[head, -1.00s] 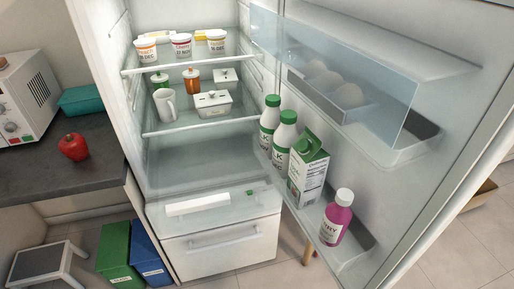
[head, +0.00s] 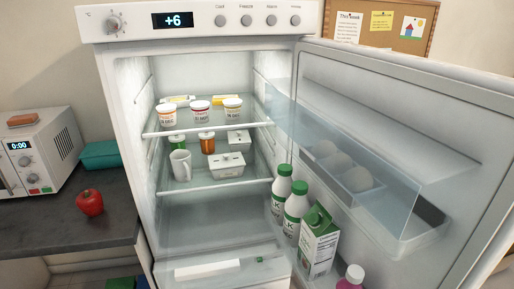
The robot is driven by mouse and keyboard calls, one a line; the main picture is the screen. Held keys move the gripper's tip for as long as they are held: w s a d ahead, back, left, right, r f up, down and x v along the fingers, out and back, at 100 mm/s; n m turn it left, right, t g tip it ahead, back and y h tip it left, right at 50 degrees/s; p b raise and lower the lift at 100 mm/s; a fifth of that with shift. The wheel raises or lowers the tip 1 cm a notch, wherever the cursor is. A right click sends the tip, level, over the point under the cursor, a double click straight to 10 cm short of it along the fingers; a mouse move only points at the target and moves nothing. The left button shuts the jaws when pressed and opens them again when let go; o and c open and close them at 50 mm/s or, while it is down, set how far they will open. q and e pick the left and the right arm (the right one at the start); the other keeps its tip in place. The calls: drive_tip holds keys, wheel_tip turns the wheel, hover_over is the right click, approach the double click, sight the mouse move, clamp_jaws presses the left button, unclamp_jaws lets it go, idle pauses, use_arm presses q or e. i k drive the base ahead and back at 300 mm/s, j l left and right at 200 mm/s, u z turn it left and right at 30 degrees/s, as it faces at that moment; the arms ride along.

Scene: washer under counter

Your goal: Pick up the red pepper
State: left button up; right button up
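The red pepper (head: 90,203) sits on the dark counter (head: 60,235) at the left of the head view, in front of a teal container and to the left of the open fridge. It has a small stem on top, and nothing touches it. Neither of my grippers shows in the head view.
The fridge (head: 215,208) stands open, its door (head: 420,120) swung right with milk bottles, a carton and eggs. Its shelves hold yogurt cups, a white mug (head: 180,165) and jars. A microwave (head: 42,150) and the teal container (head: 100,154) stand behind the pepper.

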sight(90, 201)
drive_tip(key=u, duration=1.35)
